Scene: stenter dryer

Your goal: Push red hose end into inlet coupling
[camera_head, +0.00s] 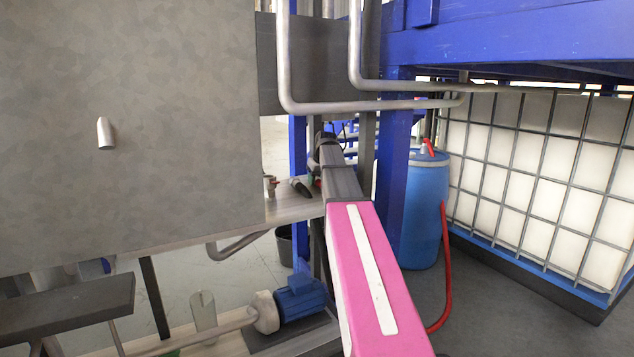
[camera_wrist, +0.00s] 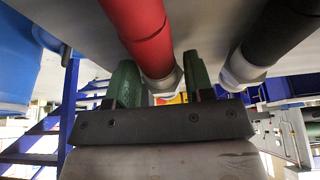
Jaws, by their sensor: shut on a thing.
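In the wrist view, the red hose end (camera_wrist: 142,30) runs down from the top and finishes in a grey metal collar between the two green fingers of my gripper (camera_wrist: 162,76). My gripper is shut on it. In the head view my gripper (camera_head: 316,174) is small and partly hidden at the far end of my arm, beside the ledge. A small metal fitting with a red part (camera_head: 270,186) stands on the ledge left of my gripper. I cannot tell whether it is the inlet coupling. The hose tip and any contact with a coupling are unclear.
A black hose with a light grey end (camera_wrist: 275,45) is right of my gripper. A dark fitting (camera_head: 300,187) lies on the ledge (camera_head: 210,215). A blue barrel (camera_head: 422,225) with a red hose (camera_head: 446,265), a caged white tank (camera_head: 560,170) and a blue post (camera_head: 392,165) stand right.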

